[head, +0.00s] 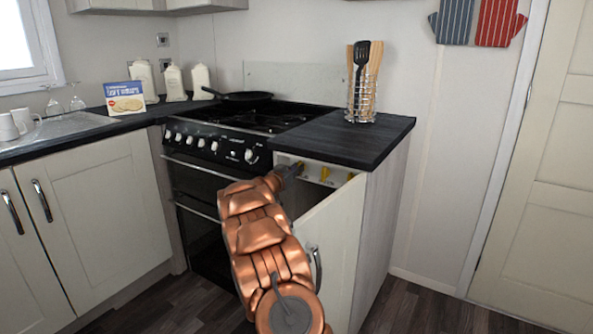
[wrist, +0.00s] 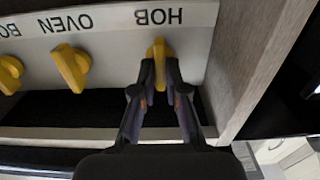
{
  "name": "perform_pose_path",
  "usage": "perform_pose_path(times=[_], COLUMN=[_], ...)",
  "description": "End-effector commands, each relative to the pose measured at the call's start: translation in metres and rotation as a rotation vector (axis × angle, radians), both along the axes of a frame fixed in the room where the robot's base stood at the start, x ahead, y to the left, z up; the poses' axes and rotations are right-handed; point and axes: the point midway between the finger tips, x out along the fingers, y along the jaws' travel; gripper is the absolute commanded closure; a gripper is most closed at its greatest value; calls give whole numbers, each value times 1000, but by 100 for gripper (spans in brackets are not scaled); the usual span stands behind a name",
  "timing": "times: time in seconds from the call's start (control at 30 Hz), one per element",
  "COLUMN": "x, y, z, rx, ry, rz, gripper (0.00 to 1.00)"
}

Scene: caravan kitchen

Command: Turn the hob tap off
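The hob tap (wrist: 158,48) is a yellow lever under the upside-down HOB label in the wrist view. Its handle stands upright in that picture. My gripper (wrist: 160,72) has one dark finger on each side of the handle, with the tips close against it, and looks shut on it. In the head view my gripper (head: 291,170) reaches into the open cupboard right of the oven, at the leftmost yellow tap (head: 301,165). My arm hides part of the cupboard.
The OVEN tap (wrist: 71,68) and another yellow tap (wrist: 9,74) sit on the same white panel, both slanted. A cupboard side wall (wrist: 255,60) is close to the right of my gripper. The open cupboard door (head: 337,245) stands beside my arm. A worktop (head: 350,140) lies above.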

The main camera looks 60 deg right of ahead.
Motion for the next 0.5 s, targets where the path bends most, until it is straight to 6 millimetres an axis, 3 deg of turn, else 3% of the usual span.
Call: perform_pose_path(times=[0.1, 0.5], x=[0, 0], y=[0, 0], z=[0, 0], rx=[0, 1], ry=[0, -10], rz=[0, -1], gripper=[100, 100])
